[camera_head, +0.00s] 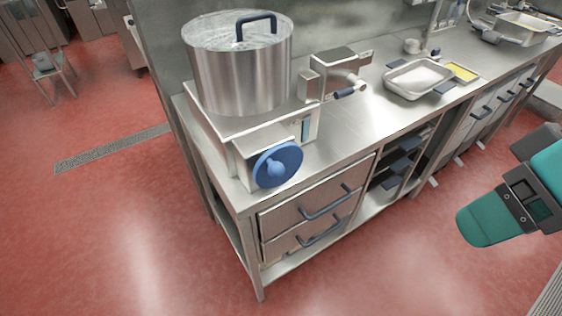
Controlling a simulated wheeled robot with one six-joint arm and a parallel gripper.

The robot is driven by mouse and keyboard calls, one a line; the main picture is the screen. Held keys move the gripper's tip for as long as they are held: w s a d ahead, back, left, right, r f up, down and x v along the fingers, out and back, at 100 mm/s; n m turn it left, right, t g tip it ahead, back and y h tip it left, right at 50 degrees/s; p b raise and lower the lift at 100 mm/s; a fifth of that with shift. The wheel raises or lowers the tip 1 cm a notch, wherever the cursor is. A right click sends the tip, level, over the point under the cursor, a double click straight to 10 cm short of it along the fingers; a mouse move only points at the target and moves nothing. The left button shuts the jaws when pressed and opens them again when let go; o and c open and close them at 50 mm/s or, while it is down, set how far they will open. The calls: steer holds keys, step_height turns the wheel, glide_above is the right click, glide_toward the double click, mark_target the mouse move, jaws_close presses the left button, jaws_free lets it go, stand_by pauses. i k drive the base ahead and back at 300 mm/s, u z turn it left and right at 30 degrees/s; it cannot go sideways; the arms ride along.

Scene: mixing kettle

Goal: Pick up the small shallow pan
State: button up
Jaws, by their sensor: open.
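A shallow rectangular metal pan (418,77) with dark grips at its ends sits on the steel counter, right of centre. It holds something pale. A smaller, narrow shallow pan with yellow contents (461,72) lies just right of it, close beside it. Another shallow metal pan (524,28) is farther back at the upper right. I cannot tell for certain which of these is the small shallow pan. Part of my teal arm shows at the right edge, in front of the counter and apart from it. No gripper fingers can be made out.
A large lidded steel pot (238,70) stands on a stand with a blue knob (277,165) at the counter's left end. A box-like metal device with a handle (338,72) stands between pot and pans. Drawers (312,215) front the counter (352,121). The red floor (120,230) is clear.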

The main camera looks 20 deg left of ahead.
mark_target(413, 80)
steer(key=u, duration=1.25)
steer(key=k, duration=0.8)
steer(key=z, duration=1.1)
steer(key=i, duration=0.55)
steer(key=z, duration=0.8)
steer(key=i, duration=0.75)
steer(key=z, duration=0.2)
